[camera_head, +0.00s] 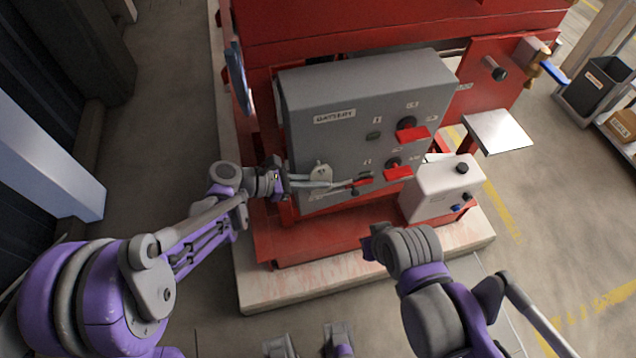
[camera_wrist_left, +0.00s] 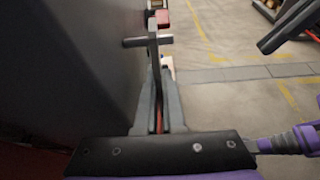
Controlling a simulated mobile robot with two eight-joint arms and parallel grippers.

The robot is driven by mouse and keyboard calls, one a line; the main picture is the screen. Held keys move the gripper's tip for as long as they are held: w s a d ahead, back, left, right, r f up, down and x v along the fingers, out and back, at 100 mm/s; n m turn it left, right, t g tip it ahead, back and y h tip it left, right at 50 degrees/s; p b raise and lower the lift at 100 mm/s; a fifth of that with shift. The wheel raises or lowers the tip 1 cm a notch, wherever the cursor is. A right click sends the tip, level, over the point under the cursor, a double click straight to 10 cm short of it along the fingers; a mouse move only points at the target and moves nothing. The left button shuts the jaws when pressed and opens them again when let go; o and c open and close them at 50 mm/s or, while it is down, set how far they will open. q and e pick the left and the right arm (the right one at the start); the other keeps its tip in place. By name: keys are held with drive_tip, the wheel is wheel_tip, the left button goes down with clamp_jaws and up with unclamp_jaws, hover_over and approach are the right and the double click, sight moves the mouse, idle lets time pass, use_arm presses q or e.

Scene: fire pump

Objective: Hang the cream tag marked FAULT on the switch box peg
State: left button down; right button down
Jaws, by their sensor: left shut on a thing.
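The grey switch box (camera_head: 350,88) stands on the red pump unit. My left gripper (camera_head: 332,184) reaches across its lower front face from the left and is shut. At its fingers shows a pale, round-topped piece with a dark spot (camera_head: 321,169), which looks like the cream tag; no FAULT lettering is readable. In the left wrist view the fingers (camera_wrist_left: 155,100) close around something thin and edge-on, close beside the box's side (camera_wrist_left: 70,60). A short grey bar (camera_wrist_left: 148,41) crosses just beyond; I cannot tell whether it is the peg. My right gripper (camera_head: 372,245) is low, its jaws unclear.
Red switch handles (camera_head: 412,134) stick out on the box's right half, with another (camera_head: 398,172) below. A white box with knobs (camera_head: 440,187) stands at lower right, below a pale shelf plate (camera_head: 498,131). The pale plinth edge (camera_head: 300,290) runs in front.

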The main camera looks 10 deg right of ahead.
idle(0.4)
use_arm(q)
drive_tip(key=c, duration=0.9)
unclamp_jaws()
drive_tip(key=shift+c, duration=0.2)
drive_tip(key=v, duration=1)
drive_tip(key=shift+a+r, duration=0.25)
drive_tip(key=shift+a, duration=0.1)
